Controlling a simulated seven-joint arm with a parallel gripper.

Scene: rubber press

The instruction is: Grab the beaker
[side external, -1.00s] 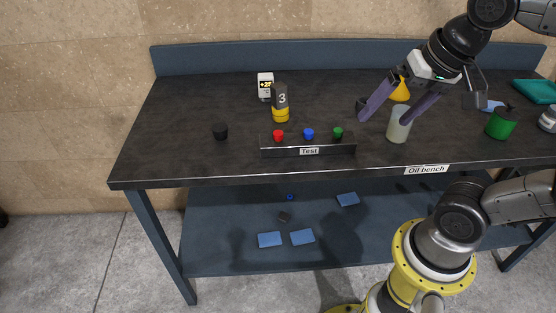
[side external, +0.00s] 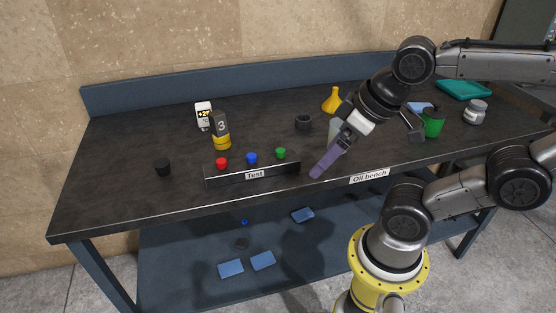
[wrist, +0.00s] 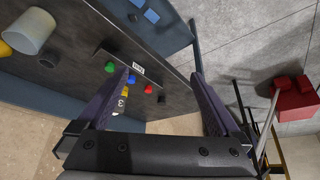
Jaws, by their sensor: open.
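The beaker, a pale translucent cup (side external: 334,127), stands on the bench and is partly hidden behind my gripper in the side view. In the wrist view the beaker (wrist: 32,32) is at the upper left, outside the space between the fingers. My gripper (side external: 323,168) hangs in front of the beaker with its purple fingers pointing down and left, near the bench's front edge. One finger is mostly hidden in the side view. In the wrist view the gripper (wrist: 160,78) is wide open, with nothing held between its fingers.
A button box (side external: 252,174) labelled Test stands left of my gripper. A dark round item (side external: 304,121) and a yellow funnel (side external: 332,101) are close to the beaker. A green can (side external: 433,123) stands to the right. The bench's left part (side external: 110,185) is mostly clear.

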